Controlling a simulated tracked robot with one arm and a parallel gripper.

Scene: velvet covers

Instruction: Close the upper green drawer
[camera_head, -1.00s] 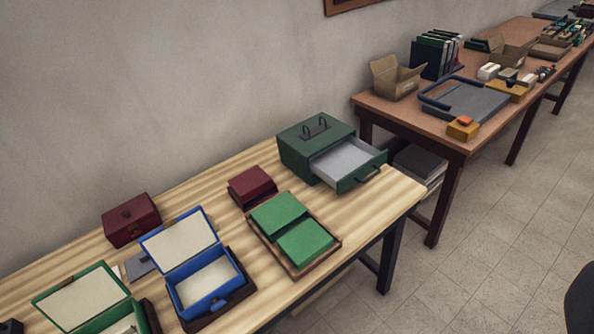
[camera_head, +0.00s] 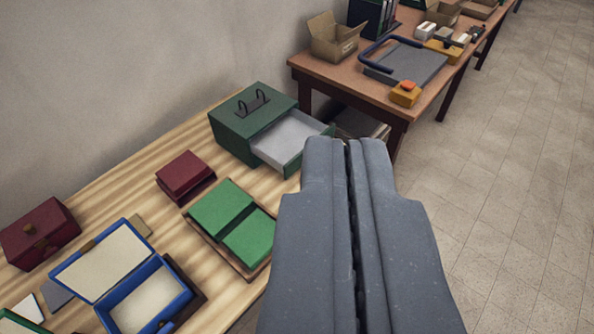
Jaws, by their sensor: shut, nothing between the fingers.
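A dark green cabinet (camera_head: 250,112) stands at the far right end of the striped wooden table, with a black handle on its top. Its drawer (camera_head: 286,138) is pulled out toward the right and shows a pale grey, empty inside. The drawer's front is partly hidden behind my gripper. My gripper (camera_head: 350,145) is shut and empty, and its grey fingers fill the lower middle of the view. Its tips show just to the right of and below the drawer front in the picture. I cannot tell whether they touch it.
A tray with two green blocks (camera_head: 235,222), a dark red box (camera_head: 185,173) and an open blue box (camera_head: 130,280) lie on the table (camera_head: 105,190). A brown table (camera_head: 390,100) with a cardboard box (camera_head: 335,38) stands behind. Floor at right is clear.

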